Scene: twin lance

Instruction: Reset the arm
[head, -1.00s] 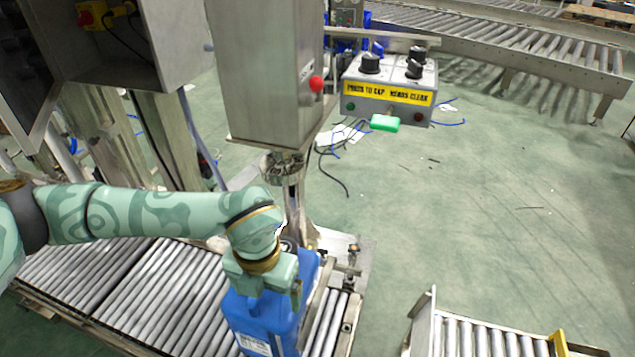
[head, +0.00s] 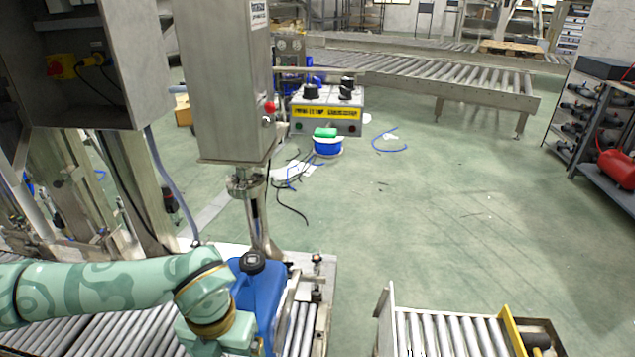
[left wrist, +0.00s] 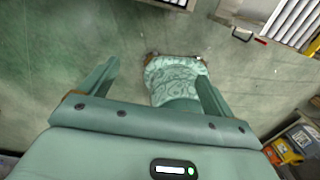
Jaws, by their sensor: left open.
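My green patterned left arm comes in from the left in the head view. Its jointed end is low in the picture, in front of a blue canister (head: 258,286) with a black cap; I cannot tell whether they touch. No fingertips show there. In the left wrist view my left gripper (left wrist: 159,70) has its two fingers spread apart with nothing held. A patterned green part of mine shows beyond the fingers, above the green floor. My right gripper is in neither view.
A steel machine column (head: 222,85) with a red button stands behind the canister. A roller conveyor (head: 90,335) runs under my arm, and a short one (head: 450,335) stands lower right. A control box (head: 325,110) is farther back. The middle floor (head: 420,220) is clear.

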